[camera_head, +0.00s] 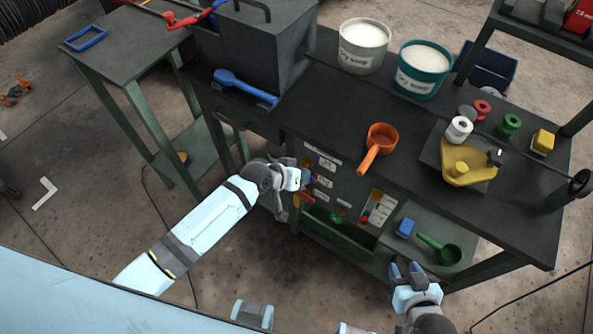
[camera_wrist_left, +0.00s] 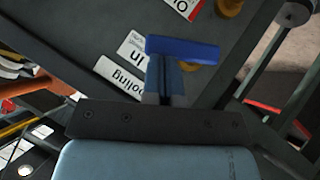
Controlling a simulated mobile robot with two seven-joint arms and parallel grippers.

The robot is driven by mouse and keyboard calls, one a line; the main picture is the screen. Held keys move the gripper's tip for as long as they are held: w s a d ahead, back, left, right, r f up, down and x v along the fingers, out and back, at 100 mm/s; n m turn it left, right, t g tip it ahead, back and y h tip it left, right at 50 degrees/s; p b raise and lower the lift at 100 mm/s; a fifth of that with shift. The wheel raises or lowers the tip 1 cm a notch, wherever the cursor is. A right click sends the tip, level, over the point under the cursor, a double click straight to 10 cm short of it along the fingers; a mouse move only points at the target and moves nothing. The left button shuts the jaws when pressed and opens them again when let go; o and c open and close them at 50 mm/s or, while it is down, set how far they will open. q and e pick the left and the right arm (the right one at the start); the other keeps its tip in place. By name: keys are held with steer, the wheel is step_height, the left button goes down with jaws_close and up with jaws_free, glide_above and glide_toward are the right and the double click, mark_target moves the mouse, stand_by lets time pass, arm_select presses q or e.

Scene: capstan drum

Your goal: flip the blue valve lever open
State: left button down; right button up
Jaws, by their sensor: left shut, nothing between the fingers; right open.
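The blue valve lever (camera_wrist_left: 183,50) shows in the left wrist view as a flat blue bar lying crosswise, beside a white label (camera_wrist_left: 133,46) ending in "in". My left gripper (camera_wrist_left: 165,66) is shut and empty, with its fingertips at the lever's underside in that view; I cannot tell whether they touch. In the head view my left gripper (camera_head: 304,180) is at the bench's front panel, and I cannot make out the lever there. My right gripper (camera_head: 406,270) is open and empty, low in front of the bench's lower shelf.
The front panel has more labels (camera_head: 328,163) and small coloured parts near my left gripper. A blue block (camera_head: 406,227) and a green scoop (camera_head: 440,249) lie on the lower shelf. An orange scoop (camera_head: 380,140) sits on the bench top (camera_head: 330,110).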

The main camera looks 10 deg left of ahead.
arm_select(q)
steer(key=shift+s+d+f+p, duration=0.2)
steer(key=shift+d+f+p, duration=0.45)
steer(key=shift+d+f, duration=0.2)
arm_select(e)
steer(key=shift+w+d+r, duration=0.1)
steer(key=shift+d+r, duration=0.1)
steer(key=shift+r, duration=0.5)
arm_select(q)
steer(key=shift+s+d+f, duration=0.1)
steer(key=shift+s+f, duration=0.1)
arm_select(e)
steer(key=shift+a+r, duration=0.15)
steer(key=shift+r, duration=0.15)
arm_select(q)
steer(key=s+a+r+p, duration=0.2)
steer(key=s+r, duration=0.4)
steer(key=r, duration=0.5)
steer(key=shift+s+a+r+p, duration=0.15)
steer(key=shift+a+r+p, duration=0.15)
steer(key=shift+p, duration=0.25)
arm_select(e)
steer(key=r, duration=0.1)
steer(key=s+r, duration=0.1)
steer(key=shift+r, duration=0.3)
arm_select(q)
steer(key=shift+f, duration=0.1)
